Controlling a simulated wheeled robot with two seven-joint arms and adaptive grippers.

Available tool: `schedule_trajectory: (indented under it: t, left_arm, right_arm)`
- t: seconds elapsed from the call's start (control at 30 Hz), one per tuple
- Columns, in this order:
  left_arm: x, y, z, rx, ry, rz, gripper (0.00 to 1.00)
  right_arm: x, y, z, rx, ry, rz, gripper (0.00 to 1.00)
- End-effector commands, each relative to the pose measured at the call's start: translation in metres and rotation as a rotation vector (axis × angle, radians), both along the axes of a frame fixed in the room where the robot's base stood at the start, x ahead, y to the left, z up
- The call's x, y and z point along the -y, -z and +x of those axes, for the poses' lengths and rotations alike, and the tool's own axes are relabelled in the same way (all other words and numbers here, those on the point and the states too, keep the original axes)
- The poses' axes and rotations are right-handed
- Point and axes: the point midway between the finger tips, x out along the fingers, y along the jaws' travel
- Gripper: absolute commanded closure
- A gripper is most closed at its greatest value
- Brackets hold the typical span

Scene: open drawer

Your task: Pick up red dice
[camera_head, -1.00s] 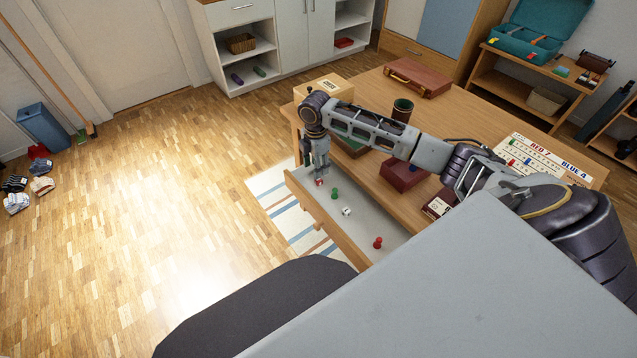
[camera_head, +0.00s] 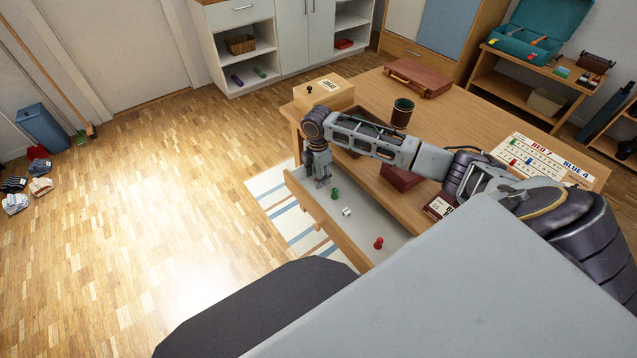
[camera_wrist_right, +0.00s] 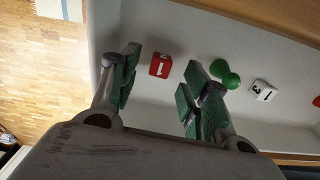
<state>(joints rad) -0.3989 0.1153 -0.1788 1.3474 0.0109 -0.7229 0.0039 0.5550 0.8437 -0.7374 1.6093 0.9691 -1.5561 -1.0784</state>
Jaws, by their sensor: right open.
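My right gripper (camera_head: 319,178) reaches down into the open drawer (camera_head: 352,243) of the wooden table. In the right wrist view its two green-padded fingers (camera_wrist_right: 157,91) are open and apart. The red dice (camera_wrist_right: 160,66) lies on the drawer floor, in the gap between the fingers and just beyond their tips in that picture; nothing grips it. In the head view the gripper hides the red dice. My left gripper does not show.
The drawer also holds a green pawn (camera_head: 335,193), a white dice (camera_head: 347,211) and a red pawn (camera_head: 378,243). In the wrist view the green pawn (camera_wrist_right: 225,74) is close beside the right-hand finger. The drawer's wall and the table (camera_head: 460,105) edge border the gripper.

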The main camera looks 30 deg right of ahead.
Motion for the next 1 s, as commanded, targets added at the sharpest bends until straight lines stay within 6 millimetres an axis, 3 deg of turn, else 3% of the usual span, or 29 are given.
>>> schedule_trajectory:
  t: [0.23,0.73,1.0]
  left_arm:
    - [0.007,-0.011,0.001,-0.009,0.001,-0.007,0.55]
    - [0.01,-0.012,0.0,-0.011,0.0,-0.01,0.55]
    - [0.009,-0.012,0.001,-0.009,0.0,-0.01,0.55]
  right_arm:
    - [0.0,0.019,0.0,0.0,0.0,0.001,0.54]
    - [0.0,0.02,0.0,0.001,0.0,0.0,0.54]
    - [0.0,0.02,0.0,0.001,0.0,0.0,0.86]
